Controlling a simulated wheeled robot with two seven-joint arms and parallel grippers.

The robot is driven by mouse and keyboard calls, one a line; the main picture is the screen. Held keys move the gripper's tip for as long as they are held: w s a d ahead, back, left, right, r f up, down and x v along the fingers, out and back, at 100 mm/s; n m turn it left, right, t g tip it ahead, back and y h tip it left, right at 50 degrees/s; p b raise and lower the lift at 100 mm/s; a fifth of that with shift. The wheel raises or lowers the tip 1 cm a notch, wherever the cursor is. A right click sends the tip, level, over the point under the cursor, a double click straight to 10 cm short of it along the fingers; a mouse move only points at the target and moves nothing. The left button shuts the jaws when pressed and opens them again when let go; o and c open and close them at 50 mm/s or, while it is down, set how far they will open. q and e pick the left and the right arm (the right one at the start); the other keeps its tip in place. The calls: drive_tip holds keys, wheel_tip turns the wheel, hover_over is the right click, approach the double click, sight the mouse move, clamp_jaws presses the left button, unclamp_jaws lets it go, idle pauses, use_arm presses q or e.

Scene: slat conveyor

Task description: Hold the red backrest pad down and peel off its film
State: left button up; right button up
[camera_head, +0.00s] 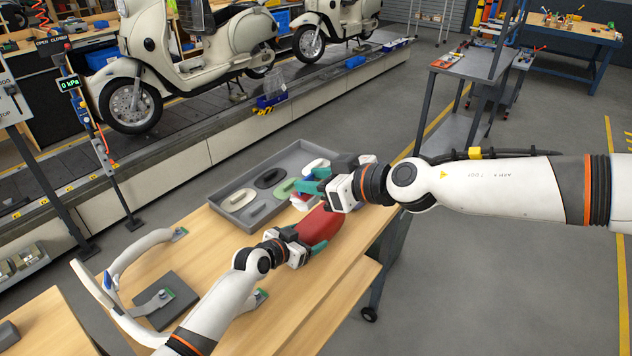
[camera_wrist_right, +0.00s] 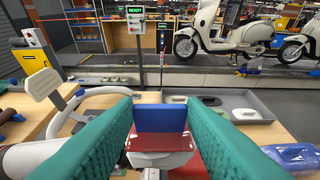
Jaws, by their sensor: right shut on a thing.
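The red backrest pad (camera_head: 322,224) lies on the wooden table in the head view. My left gripper (camera_head: 315,247) is at the pad's near end, with a green fingertip against it; the wrist hides whether its jaws are open. My right gripper (camera_head: 318,187) is above the pad's far end. In the right wrist view its two green fingers flank a piece with a blue upper part and a dark red lower part, which I take to be the film (camera_wrist_right: 160,118). How far the film is off the pad is hidden.
A grey tray (camera_head: 237,214) with several small pads lies behind the red pad. A curved pale frame (camera_head: 125,258) and a dark plate (camera_head: 180,292) are at the table's left. A blue-purple item (camera_wrist_right: 293,156) lies at the right in the wrist view. Cream scooters stand on the conveyor beyond.

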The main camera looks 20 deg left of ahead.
use_arm(q)
drive_tip(key=v, duration=1.2)
drive_tip(key=shift+b, duration=0.3)
